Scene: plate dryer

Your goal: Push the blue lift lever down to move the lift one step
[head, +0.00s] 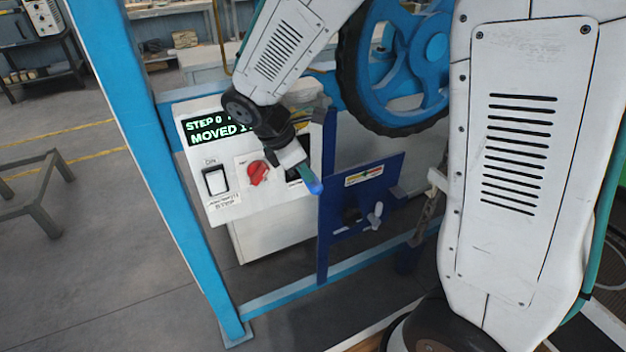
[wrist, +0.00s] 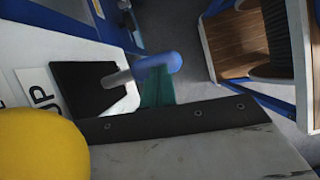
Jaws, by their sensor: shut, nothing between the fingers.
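The blue lift lever shows its rounded blue grip (head: 316,188) at the right side of the white control box in the head view. In the wrist view the blue grip (wrist: 160,63) sits on a grey shaft that comes out of a black plate (wrist: 88,88). My gripper (head: 306,173) is shut and empty, with its teal fingertips right at the grip. In the wrist view the teal fingertips (wrist: 157,86) overlap the grip's lower edge; they look close to or touching it, and I cannot tell which. The lever's base is mostly hidden by my gripper in the head view.
The control box has a display (head: 215,130) reading "STEP 0" and "MOVED", partly hidden, a white switch (head: 216,180) and a red knob (head: 258,172). A dark blue panel (head: 362,195) stands just right of the lever. A blue post (head: 150,150) stands left.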

